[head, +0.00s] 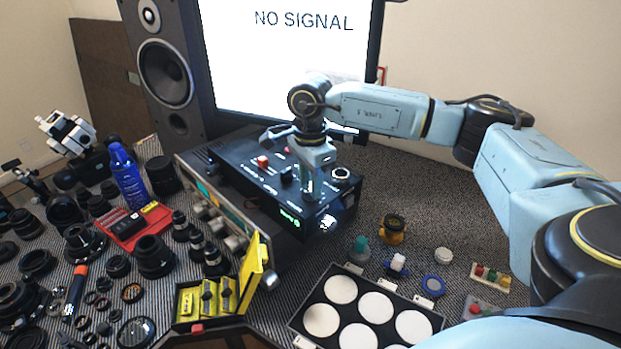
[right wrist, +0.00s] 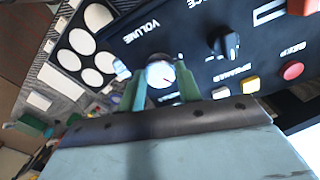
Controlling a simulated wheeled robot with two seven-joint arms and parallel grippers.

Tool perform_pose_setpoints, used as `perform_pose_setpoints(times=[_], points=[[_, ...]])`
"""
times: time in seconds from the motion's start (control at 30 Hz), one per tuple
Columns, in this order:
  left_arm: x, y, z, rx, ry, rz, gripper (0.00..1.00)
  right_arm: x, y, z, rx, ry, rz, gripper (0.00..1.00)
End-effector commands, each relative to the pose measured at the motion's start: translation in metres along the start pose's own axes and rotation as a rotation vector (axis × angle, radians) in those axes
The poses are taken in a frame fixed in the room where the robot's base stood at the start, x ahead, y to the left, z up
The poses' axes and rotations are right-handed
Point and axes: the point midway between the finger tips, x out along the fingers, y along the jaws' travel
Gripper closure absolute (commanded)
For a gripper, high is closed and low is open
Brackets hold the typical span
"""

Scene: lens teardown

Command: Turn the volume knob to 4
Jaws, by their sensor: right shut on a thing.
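The box (head: 240,172) stands in front of the monitor in the head view. My right gripper (head: 311,192) points down onto the box's top panel. In the right wrist view its two green fingers (right wrist: 160,88) are on either side of the knob, shut on it. The gripper hides the knob in the head view. I cannot read the knob's setting. My left gripper is not in view.
A black selector knob (right wrist: 228,44), a red BEEP button (right wrist: 291,71) and a yellow button (right wrist: 250,84) share the panel. A tray of white discs (head: 341,289) lies in front of the box. Lens parts and a yellow case (head: 253,270) crowd the left.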

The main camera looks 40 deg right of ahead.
Motion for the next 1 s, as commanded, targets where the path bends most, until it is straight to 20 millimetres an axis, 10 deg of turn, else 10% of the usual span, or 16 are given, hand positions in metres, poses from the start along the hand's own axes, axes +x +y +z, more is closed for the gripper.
perform_pose_setpoints(times=[1.0], points=[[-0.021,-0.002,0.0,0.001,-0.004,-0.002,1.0,-0.002,-0.001,-0.001,0.907,0.0,-0.003,0.89]])
